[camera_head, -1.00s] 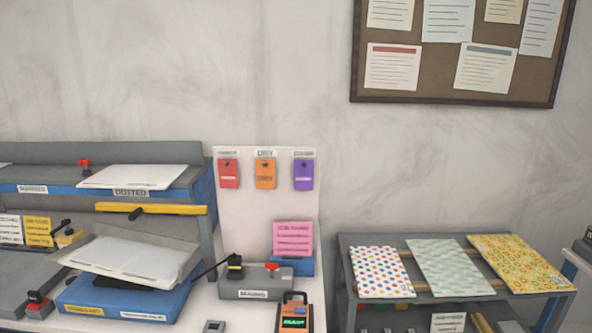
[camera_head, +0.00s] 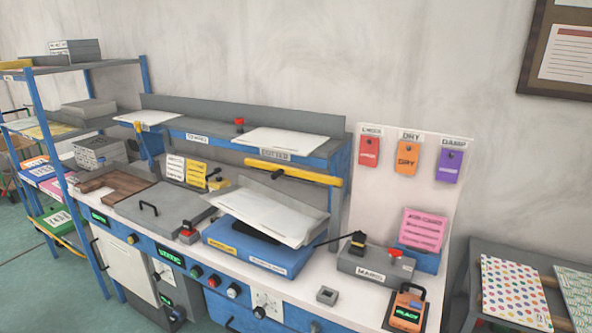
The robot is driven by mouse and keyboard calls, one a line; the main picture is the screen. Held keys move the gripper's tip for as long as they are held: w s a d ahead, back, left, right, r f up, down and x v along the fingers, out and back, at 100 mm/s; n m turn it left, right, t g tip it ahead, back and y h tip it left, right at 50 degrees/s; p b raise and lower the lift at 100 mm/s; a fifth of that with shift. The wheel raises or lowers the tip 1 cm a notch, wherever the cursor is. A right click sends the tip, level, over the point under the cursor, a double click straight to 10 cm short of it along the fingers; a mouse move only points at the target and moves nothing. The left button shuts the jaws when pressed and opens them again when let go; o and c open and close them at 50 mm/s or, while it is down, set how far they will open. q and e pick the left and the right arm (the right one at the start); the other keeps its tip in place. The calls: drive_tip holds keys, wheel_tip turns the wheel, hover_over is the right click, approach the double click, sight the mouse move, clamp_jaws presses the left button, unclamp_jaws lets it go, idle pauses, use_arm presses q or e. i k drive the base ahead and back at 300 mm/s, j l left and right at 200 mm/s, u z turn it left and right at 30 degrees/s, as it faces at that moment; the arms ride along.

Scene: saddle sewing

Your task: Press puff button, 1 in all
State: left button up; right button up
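No button in view carries a label that I can read as puff. A red button (camera_head: 187,231) on a small dark base is on the bench, left of the blue press (camera_head: 262,252). Another red knob (camera_head: 395,253) tops the grey box (camera_head: 374,268) at the right of the bench. A third red knob (camera_head: 239,122) is on the upper shelf. The bench's front panel has a green button (camera_head: 197,271), a red button (camera_head: 214,280) and a pale knob (camera_head: 233,291). Neither of my grippers is in view.
A blue shelf rack (camera_head: 40,85) stands at the left. An orange handheld device (camera_head: 406,311) lies at the bench's front right. Red, orange and purple tags hang on a white board (camera_head: 400,190). A rack with patterned sheets (camera_head: 514,290) is at the right.

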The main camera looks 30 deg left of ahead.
sight(231, 292)
drive_tip(key=u, duration=1.3)
